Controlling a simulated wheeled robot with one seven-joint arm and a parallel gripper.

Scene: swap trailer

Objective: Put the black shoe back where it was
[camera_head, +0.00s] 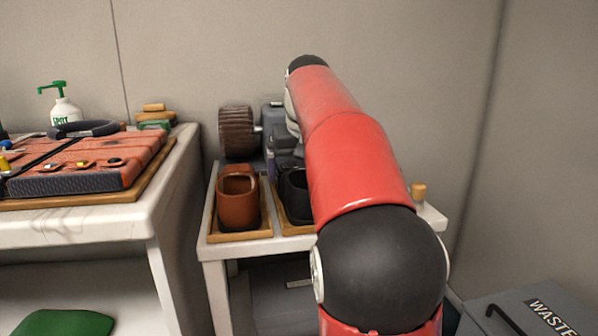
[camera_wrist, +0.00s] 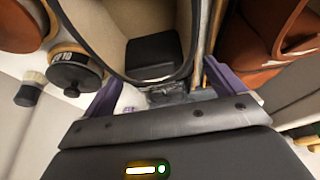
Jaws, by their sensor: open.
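The black shoe (camera_head: 294,190) stands on a wooden tray on the small white table in the head view, partly hidden behind my arm. In the wrist view, a dark-rimmed shoe opening with a tan lining and dark insole, which looks like the black shoe (camera_wrist: 151,55), lies just beyond my fingers. My gripper (camera_wrist: 160,88) is open, its purple fingertips spread on either side of the near part of that opening. I cannot tell whether they touch it. A brown shoe (camera_head: 238,205) stands upright on its own tray to the left; it shows at the right of the wrist view (camera_wrist: 262,32).
A machine with a brush wheel (camera_head: 238,132) stands behind the shoes. A dark-lidded tin (camera_wrist: 75,72) is left of my fingers in the wrist view. A red case (camera_head: 85,165) lies on the left table. A grey waste bin (camera_head: 520,312) is at lower right.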

